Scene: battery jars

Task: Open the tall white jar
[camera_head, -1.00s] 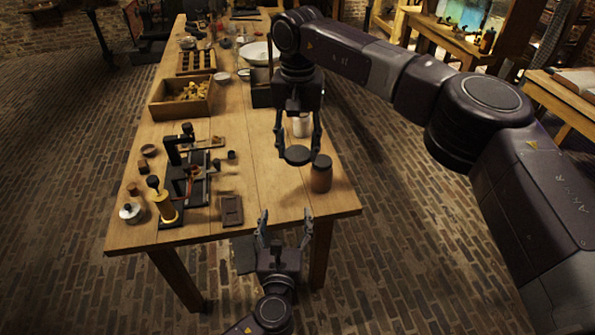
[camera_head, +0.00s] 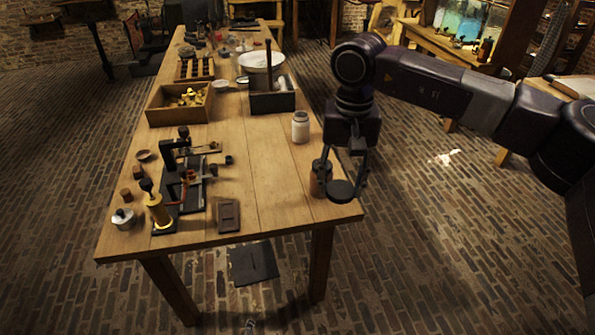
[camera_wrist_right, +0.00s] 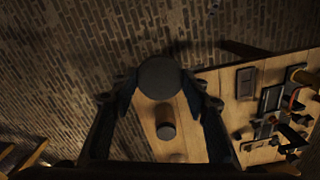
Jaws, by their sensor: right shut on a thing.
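The tall white jar (camera_head: 300,128) stands upright near the right edge of the wooden table, with no dark lid on its pale top. My right gripper (camera_head: 343,184) is shut on a round dark lid (camera_head: 341,191), in front of and to the right of the white jar, at the table's right edge. In the right wrist view the lid (camera_wrist_right: 160,78) sits between both fingertips. A small grey bit at the bottom edge of the head view may be the tip of my left gripper (camera_head: 250,325); its fingers cannot be made out.
A brown jar (camera_head: 318,182) with a dark top stands partly hidden behind my right gripper; it also shows in the wrist view (camera_wrist_right: 166,131). A dark caddy (camera_head: 272,102) is behind the white jar. A press-like tool (camera_head: 170,175) stands left. The table's middle front is largely bare.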

